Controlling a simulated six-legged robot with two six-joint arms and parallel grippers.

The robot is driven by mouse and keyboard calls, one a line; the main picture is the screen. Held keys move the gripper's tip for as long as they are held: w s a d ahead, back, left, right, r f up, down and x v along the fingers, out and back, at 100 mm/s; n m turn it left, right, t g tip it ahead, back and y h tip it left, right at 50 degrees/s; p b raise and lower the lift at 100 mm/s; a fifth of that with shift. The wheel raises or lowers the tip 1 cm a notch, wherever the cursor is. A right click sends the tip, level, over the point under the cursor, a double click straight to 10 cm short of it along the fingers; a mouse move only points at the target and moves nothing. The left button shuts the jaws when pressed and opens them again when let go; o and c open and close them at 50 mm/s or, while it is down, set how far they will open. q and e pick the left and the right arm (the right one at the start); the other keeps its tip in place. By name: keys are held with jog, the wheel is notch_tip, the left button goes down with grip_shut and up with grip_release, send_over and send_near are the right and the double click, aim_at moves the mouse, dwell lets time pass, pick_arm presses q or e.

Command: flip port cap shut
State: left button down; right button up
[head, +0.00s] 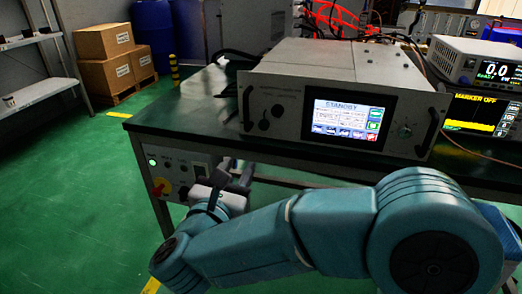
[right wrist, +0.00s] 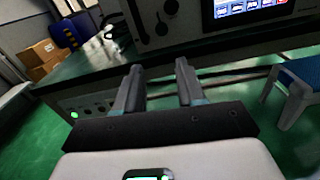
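The microwave generator (head: 330,75) is a light grey box with a lit STANDBY screen and black side handles, standing on the dark bench. Two round black parts (head: 270,118) sit close together on its front panel, left of the screen; they look like a port and its cap, but I cannot tell which is which. They also show in the right wrist view (right wrist: 166,18). My right gripper (head: 237,169) is below the bench's front edge, lower left of these parts and apart from them. In the right wrist view its two fingers (right wrist: 158,68) are spread with nothing between them. My left gripper is not in view.
The bench front edge (head: 190,150) lies between my right gripper and the generator. A panel (head: 170,168) with a green light and a red-yellow switch is under the bench. Instruments (head: 480,65) stand at the right. A blue stool (right wrist: 300,85) shows at right in the wrist view.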

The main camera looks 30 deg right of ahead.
aim_at(263, 127)
jog(key=x, duration=1.6)
jog(key=shift+s+d+b, duration=0.1)
jog(key=shift+d+b, duration=0.15)
jog(key=shift+b, duration=0.05)
grip_shut()
